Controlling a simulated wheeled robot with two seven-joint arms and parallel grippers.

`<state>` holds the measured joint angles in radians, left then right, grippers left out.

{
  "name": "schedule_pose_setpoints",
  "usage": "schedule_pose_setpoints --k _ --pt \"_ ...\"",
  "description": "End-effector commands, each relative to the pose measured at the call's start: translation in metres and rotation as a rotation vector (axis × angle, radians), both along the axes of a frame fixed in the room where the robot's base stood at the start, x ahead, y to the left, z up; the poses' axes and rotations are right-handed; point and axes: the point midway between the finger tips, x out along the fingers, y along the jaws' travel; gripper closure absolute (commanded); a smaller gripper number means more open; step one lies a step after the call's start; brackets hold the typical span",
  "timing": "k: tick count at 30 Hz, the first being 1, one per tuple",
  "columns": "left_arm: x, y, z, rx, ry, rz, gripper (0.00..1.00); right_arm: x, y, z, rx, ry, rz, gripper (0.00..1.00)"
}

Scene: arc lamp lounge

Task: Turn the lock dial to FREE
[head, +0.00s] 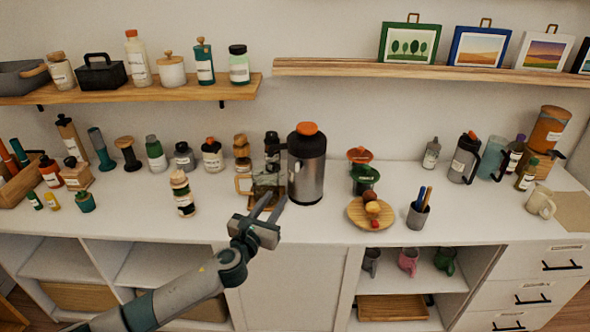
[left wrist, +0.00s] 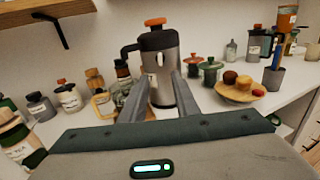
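A steel vacuum jug (head: 307,172) with a black top and an orange knob (head: 307,128) stands upright on the white counter. No lettering such as FREE is readable, and I cannot tell which part is the lock dial. My left gripper (head: 274,204) is open and empty, in front of the jug and below its top, apart from it. Its fingers (left wrist: 160,88) point toward the jug. My right gripper is out of view.
A glass-like jar (head: 268,182) stands close left of the jug. A bottle (head: 182,195) stands front left. Shelves (head: 430,70) hang above.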

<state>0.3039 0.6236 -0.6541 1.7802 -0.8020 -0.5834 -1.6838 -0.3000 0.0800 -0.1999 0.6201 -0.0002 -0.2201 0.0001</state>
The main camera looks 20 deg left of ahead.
Motion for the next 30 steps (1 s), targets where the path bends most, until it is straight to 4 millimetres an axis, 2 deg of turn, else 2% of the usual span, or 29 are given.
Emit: schedule_pose_setpoints --k 5,17,30 --pt "0.019 -0.001 0.002 0.0 -0.001 0.002 0.72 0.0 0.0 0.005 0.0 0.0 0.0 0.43" --pt "0.081 -0.006 0.002 -0.001 0.0 0.002 0.72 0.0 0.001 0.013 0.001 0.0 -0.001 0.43" --pt "0.145 -0.01 -0.001 -0.002 0.0 0.003 0.72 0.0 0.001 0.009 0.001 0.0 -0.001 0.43"
